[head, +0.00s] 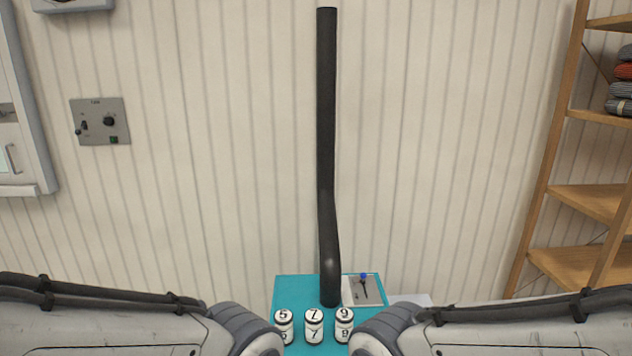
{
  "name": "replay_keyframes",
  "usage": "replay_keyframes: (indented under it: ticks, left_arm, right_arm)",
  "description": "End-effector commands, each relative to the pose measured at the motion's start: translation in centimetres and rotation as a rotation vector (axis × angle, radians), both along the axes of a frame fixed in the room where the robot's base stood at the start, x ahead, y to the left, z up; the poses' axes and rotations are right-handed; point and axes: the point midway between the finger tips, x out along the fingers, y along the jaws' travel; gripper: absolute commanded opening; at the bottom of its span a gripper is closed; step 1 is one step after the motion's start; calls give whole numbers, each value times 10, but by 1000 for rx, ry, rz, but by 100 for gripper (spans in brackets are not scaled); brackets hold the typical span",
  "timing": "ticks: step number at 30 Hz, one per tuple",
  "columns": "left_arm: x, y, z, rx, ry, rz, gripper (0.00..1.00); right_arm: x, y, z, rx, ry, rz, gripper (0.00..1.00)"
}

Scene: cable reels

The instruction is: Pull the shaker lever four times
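A small lever with a blue knob (364,276) stands on a grey panel (371,291) at the back right of a teal-topped unit (291,292). It is the only knobbed lever I see on this unit. Whether it is the shaker lever is not marked legibly. My arms come in from the lower left and lower right, in front of the unit. Both grippers are out of the picture, so their state and distance to the lever are hidden.
A tall black pipe (327,120) rises from the unit beside the panel. Three white numbered canisters (314,326) stand at its front. A grey wall panel (99,121) with switches hangs at left. A wooden shelf (590,197) with coiled cables (621,88) stands at right.

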Motion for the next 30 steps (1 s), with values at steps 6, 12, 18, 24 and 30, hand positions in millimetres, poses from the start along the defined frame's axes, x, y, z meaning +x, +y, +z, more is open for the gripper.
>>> replay_keyframes:
  ticks: [6,12,18,24,30]
  left_arm:
    - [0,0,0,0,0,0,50]
    - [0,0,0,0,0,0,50]
    - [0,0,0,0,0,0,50]
    - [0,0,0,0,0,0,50]
    - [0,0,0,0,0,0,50]
  right_arm:
    - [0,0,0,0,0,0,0]
    - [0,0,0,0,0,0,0]
    - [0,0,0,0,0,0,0]
    - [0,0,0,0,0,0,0]
    - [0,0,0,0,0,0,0]
